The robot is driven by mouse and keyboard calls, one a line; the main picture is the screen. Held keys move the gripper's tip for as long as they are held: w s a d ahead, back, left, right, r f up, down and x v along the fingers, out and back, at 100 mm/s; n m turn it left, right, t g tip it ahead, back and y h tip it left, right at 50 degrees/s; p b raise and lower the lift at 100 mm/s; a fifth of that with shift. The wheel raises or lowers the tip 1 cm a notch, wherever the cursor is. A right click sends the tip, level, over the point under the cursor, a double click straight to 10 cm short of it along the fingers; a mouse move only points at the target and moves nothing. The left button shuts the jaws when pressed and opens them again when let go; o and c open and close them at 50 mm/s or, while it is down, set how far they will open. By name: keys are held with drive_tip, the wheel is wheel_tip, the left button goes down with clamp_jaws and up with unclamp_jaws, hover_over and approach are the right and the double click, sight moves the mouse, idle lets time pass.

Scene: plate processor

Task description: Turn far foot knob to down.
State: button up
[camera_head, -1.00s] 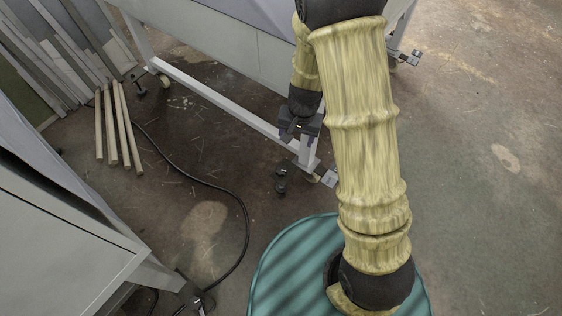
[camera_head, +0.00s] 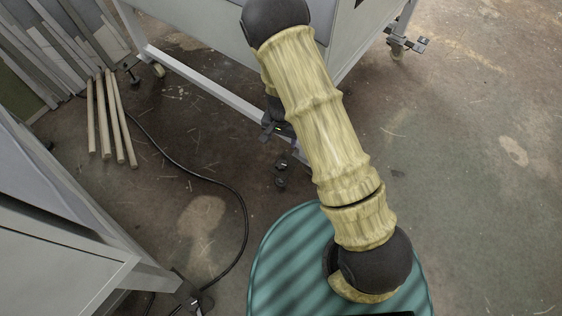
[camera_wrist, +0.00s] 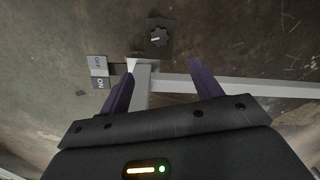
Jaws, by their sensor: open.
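In the wrist view a black fluted knob (camera_wrist: 158,37) with a pale pointer line sits on a dark square foot piece, just beyond a white frame leg (camera_wrist: 141,88). The pointer lies roughly sideways, towards the left. A small two-part label plate (camera_wrist: 98,72) is left of the leg; its lettering is upside down and hard to read. My gripper (camera_wrist: 162,68) is open, its two purple fingers spread to either side of the leg, pointing towards the knob without touching it. In the head view the gripper (camera_head: 277,130) is mostly hidden by my arm, above a dark foot knob (camera_head: 280,182).
A white rail (camera_head: 205,88) runs low along the machine. Another foot with clamp-like parts (camera_head: 407,43) is at upper right. Wooden poles (camera_head: 112,120) and a black cable (camera_head: 225,185) lie on the floor at left. A grey cabinet (camera_head: 70,240) fills the lower left.

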sight(281, 164)
wheel_tip(281, 164, down, 17)
drive_tip(key=b, duration=0.9)
drive_tip(key=shift+c, duration=0.4)
drive_tip(key=c, duration=0.9)
